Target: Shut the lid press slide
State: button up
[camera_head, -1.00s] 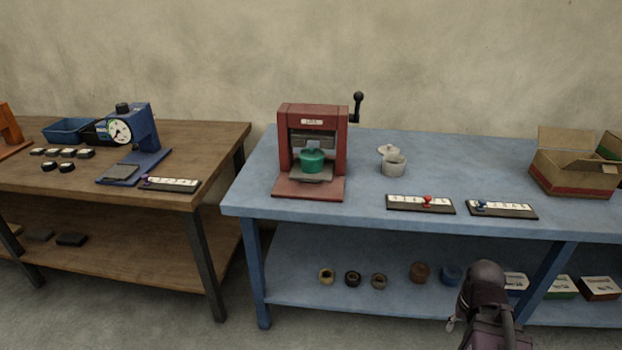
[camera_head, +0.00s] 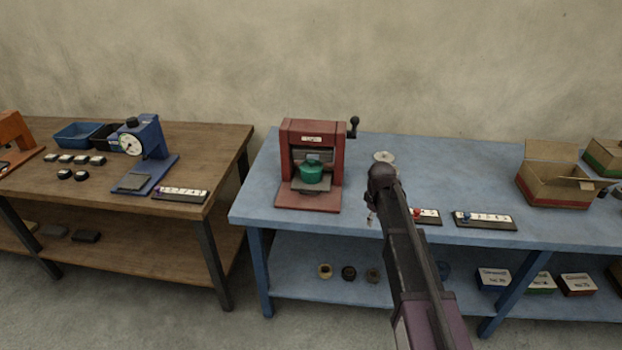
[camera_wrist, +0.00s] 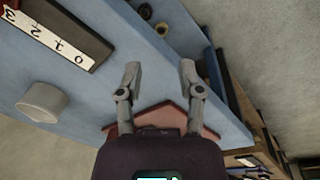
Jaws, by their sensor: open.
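The red lid press (camera_head: 334,160) stands on the blue bench (camera_head: 255,195), with a dark crank (camera_head: 353,127) at its right side. A green pot (camera_head: 312,174) sits in its front opening on a grey slide plate (camera_head: 303,187), above the red base. My gripper points down over the bench, right of the press; in the head view my wrist hides most of it. In the wrist view my gripper (camera_wrist: 160,72) is open, with nothing between its fingers. The red base of the press (camera_wrist: 203,128) shows behind my gripper body there, apart from the fingertips.
A pale lid (camera_head: 384,156) stands behind my wrist, and a pale pot (camera_wrist: 42,102) shows in the wrist view. Number strips (camera_head: 485,220) lie along the front edge. An open carton (camera_head: 553,186) is at right. Bench in front of the carton is clear.

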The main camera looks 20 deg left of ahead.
jog(key=w+a+r+n+p, duration=0.2)
jog(key=a+r+p, duration=0.1)
jog(key=a, duration=0.5)
jog(key=w+a+r+n+p, duration=0.2)
jog(key=a+r+n+p, duration=0.1)
jog(key=a, duration=0.5)
jog(key=w+a+r+n+p, duration=0.2)
jog(key=a+r+n, duration=0.1)
jog(key=a, duration=0.5)
jog(key=shift+w+a+r+t+p, duration=0.15)
jog(key=shift+w+r+t+p, duration=0.2)
jog(key=shift+r, duration=0.5)
jog(key=shift+f, duration=0.15)
jog(key=b, duration=1.3)
send_near(311, 190)
jog(key=f, duration=0.2)
jog(key=s+d+f, duration=0.1)
jog(key=f, duration=0.3)
jog(key=shift+s+d+f, duration=0.2)
jog(key=shift+s+f, duration=0.15)
jog(key=shift+s, duration=0.05)
grip_shut()
